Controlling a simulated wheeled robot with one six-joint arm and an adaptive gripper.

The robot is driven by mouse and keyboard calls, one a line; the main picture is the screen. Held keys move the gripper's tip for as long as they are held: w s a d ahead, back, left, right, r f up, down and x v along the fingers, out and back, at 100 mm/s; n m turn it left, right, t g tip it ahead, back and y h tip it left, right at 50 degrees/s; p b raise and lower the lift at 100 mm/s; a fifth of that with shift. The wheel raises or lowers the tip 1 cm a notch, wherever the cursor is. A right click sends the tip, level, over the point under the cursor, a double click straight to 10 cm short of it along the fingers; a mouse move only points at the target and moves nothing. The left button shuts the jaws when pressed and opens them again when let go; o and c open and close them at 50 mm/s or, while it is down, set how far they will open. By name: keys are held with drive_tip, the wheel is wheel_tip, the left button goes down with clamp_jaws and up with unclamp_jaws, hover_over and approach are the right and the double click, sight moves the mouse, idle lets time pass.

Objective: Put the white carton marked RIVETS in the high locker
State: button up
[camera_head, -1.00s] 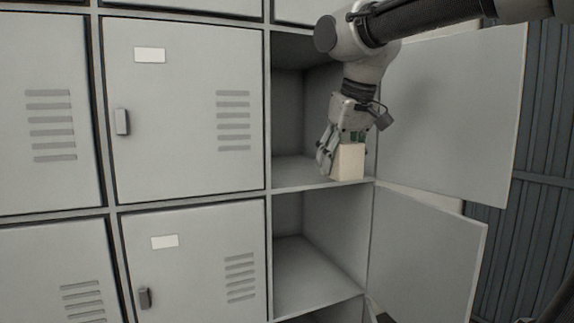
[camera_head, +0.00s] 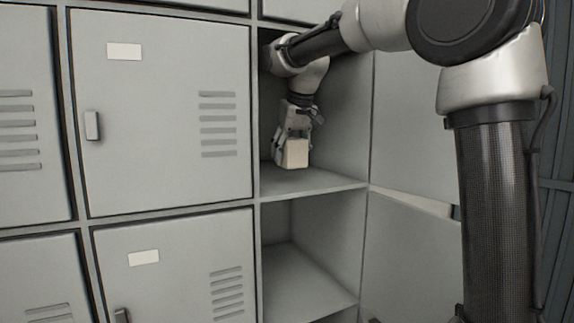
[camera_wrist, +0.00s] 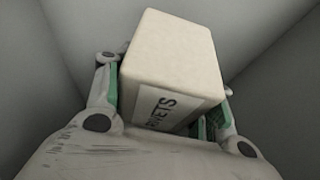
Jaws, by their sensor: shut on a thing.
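The white carton (camera_head: 295,153) is inside the upper open locker (camera_head: 310,185), above its floor panel. Whether it touches the floor cannot be told for certain. My gripper (camera_head: 283,146) is shut on the carton, with the arm reaching in from the upper right. In the wrist view the carton (camera_wrist: 172,60) sits between the green-padded fingers (camera_wrist: 160,112).
A lower locker (camera_head: 300,280) below stands open and looks empty. Closed locker doors (camera_head: 160,110) with vents and latches are on the left. The open upper door (camera_head: 410,130) is at the right, partly behind my arm. The locker's side walls and top are close around my wrist.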

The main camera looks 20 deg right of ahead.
drive_tip(key=shift+w+a, duration=0.15)
drive_tip(key=shift+w, duration=0.6)
drive_tip(key=shift+f, duration=1.7)
drive_tip(key=shift+f, duration=0.1)
drive_tip(key=o, duration=1.2)
drive_tip(key=v, duration=0.3)
drive_tip(key=shift+r, duration=0.25)
drive_tip(key=s, duration=0.4)
drive_tip(key=s+d, duration=0.1)
drive_tip(key=s, duration=0.3)
drive_tip(key=s+d, duration=0.1)
drive_tip(key=s, duration=0.3)
drive_tip(key=shift+d+f, duration=0.15)
drive_tip(key=shift+f, duration=0.05)
